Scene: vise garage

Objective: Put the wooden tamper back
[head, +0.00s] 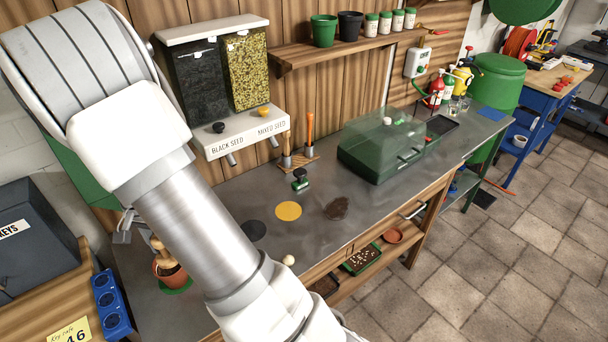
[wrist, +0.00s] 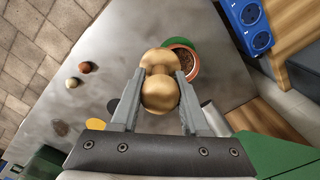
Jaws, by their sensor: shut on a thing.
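The wooden tamper (wrist: 160,92) has a rounded, pale wooden body and is between my gripper's fingers. My gripper (wrist: 156,92) is shut on it. In the head view the tamper (head: 158,246) shows just above the terracotta pot (head: 166,274), partly behind my arm. My gripper (head: 124,228) is mostly hidden there. The pot (wrist: 192,62) holds dark soil and stands on a green disc (head: 177,290). I cannot tell whether the tamper touches the pot or the soil.
The grey bench has a black disc (head: 253,230), a yellow disc (head: 288,211), a brown soil patch (head: 337,208) and a pale ball (head: 289,260). A tool stand (head: 298,160), a green-lidded box (head: 380,145) and seed dispensers (head: 240,130) stand behind. A blue socket block (head: 111,303) is left.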

